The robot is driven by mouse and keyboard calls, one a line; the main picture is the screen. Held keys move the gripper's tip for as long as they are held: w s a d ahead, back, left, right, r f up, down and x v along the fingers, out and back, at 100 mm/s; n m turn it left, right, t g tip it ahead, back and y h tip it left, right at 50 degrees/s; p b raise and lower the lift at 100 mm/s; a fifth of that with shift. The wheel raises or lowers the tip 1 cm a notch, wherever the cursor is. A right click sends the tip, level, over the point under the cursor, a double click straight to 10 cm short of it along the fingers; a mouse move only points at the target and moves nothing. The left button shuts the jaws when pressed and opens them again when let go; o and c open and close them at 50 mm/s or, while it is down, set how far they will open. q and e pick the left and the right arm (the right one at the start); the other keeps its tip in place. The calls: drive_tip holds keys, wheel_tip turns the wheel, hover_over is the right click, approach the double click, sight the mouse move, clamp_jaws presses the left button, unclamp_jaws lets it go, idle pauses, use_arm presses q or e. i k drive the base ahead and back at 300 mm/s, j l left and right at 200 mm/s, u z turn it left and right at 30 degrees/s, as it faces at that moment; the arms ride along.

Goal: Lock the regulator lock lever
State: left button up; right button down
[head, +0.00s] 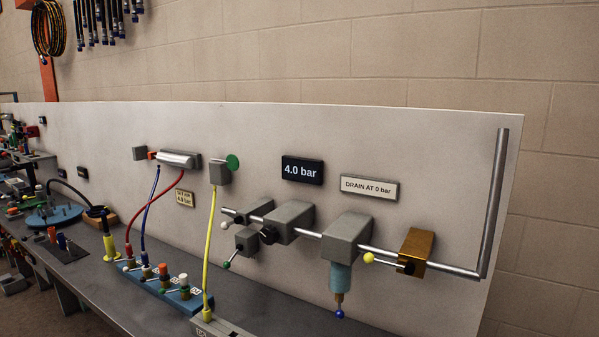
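A grey regulator-like block (292,220) with a black knob (268,235) sits on the steel pipe on the white panel, below the "4.0 bar" display (302,170). Just left of it is a smaller grey block (247,238) with a short lever that ends in a green ball (227,265) and points down left. A white ball (226,224) shows on another short lever above it. No label marks which one is the regulator lock lever, so I cannot tell. Neither of my grippers is in view.
Right along the pipe (463,270) are a grey block with a blue-green bowl (341,277) and a brass valve (415,252) with a yellow-tipped lever. A yellow hose (209,255) rises left of the levers. A blue manifold (143,275) stands on the bench.

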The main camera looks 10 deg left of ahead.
sight(225, 226)
drive_tip(key=j, duration=0.55)
drive_tip(key=i+j+u, duration=0.1)
drive_tip(key=j, duration=0.95)
drive_tip(key=i+j+u, duration=0.1)
drive_tip(key=j, duration=0.45)
drive_tip(key=i+j, duration=0.1)
drive_tip(key=j, duration=0.4)
drive_tip(key=j+u, duration=0.1)
drive_tip(key=j, duration=0.45)
drive_tip(key=i+j, duration=0.15)
drive_tip(key=j, duration=0.35)
